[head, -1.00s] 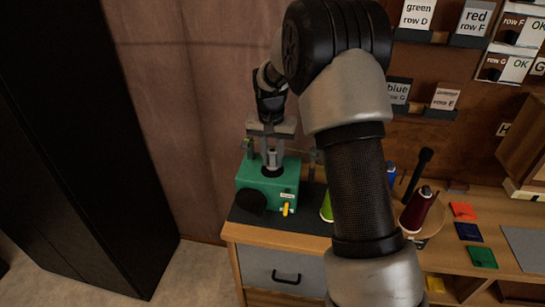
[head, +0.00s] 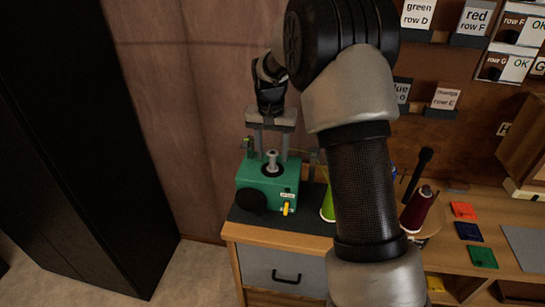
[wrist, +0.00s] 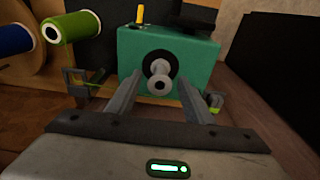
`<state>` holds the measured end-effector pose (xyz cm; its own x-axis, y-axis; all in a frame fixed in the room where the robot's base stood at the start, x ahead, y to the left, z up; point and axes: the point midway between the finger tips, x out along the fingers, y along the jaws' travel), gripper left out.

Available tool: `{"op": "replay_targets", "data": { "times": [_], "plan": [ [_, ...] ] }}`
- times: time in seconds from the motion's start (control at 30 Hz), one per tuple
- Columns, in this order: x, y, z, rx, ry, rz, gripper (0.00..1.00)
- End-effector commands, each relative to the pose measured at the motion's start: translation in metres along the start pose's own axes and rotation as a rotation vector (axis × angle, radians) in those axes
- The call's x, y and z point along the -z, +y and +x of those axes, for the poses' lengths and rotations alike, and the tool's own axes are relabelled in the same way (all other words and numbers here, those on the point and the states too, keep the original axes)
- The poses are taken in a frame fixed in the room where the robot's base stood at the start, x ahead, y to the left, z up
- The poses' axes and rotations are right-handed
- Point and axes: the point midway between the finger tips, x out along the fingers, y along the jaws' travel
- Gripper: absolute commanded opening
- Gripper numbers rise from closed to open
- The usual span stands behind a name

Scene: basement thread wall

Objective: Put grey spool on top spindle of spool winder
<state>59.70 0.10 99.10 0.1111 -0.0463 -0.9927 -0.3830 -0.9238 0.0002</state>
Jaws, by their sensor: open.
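The green spool winder (head: 283,181) stands on the dark mat at the bench's left end. It shows large in the wrist view (wrist: 195,52). The small grey spool (head: 272,160) stands upright at the top spindle, over a black disc (head: 271,171). In the wrist view its pale round end with a dark centre (wrist: 159,84) faces me. The spindle itself is hidden by the spool. My gripper (head: 271,150) is open and empty, pointing down above the winder. Its fingers (wrist: 161,86) are spread to either side of the spool in the picture, without visible contact.
A lime green cone (head: 327,205) stands right of the winder, partly behind my arm. A dark red spool (head: 417,209) stands farther right, near coloured cards (head: 468,231). A black cabinet (head: 70,150) is at left. The wall is close behind the winder.

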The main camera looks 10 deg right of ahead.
Motion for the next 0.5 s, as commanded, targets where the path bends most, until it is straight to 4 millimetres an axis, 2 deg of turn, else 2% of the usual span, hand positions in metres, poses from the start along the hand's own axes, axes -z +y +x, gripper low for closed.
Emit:
{"op": "replay_targets", "data": {
  "times": [0.03,0.3,0.5],
  "plan": [
    [0.001,-0.001,-0.014,0.002,0.005,0.000,0.47],
    [0.001,-0.001,-0.082,0.002,0.004,0.000,0.47],
    [0.000,-0.001,-0.122,0.002,0.003,0.000,0.47]
  ]
}}
